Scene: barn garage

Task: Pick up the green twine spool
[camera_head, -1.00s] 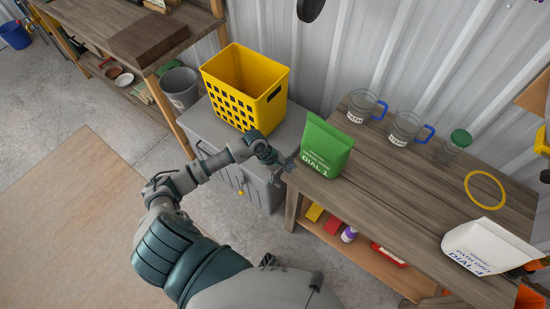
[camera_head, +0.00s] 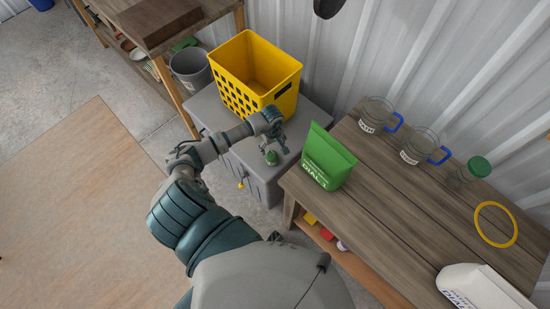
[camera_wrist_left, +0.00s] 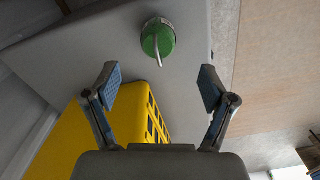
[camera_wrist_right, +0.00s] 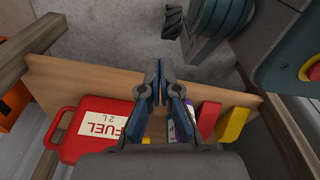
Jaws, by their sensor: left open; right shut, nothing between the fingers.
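The green twine spool (camera_head: 271,158) stands on the grey cabinet (camera_head: 211,117), near its front edge. In the left wrist view the spool (camera_wrist_left: 158,40) shows a green top with a pale curved strand, ahead of my fingers and centred between them. My left gripper (camera_head: 274,146) is open and empty, just above and behind the spool; its spread fingertips (camera_wrist_left: 160,85) show in the left wrist view, apart from the spool. My right gripper (camera_wrist_right: 159,85) is shut and empty over the bench's lower shelf. It is not in the head view.
A yellow crate (camera_head: 231,67) stands on the cabinet behind my left gripper. A green bag (camera_head: 327,157) stands on the wooden bench (camera_head: 375,222) to the right, near the cabinet. A red fuel can (camera_wrist_right: 82,133) lies by my right gripper. Open floor lies left.

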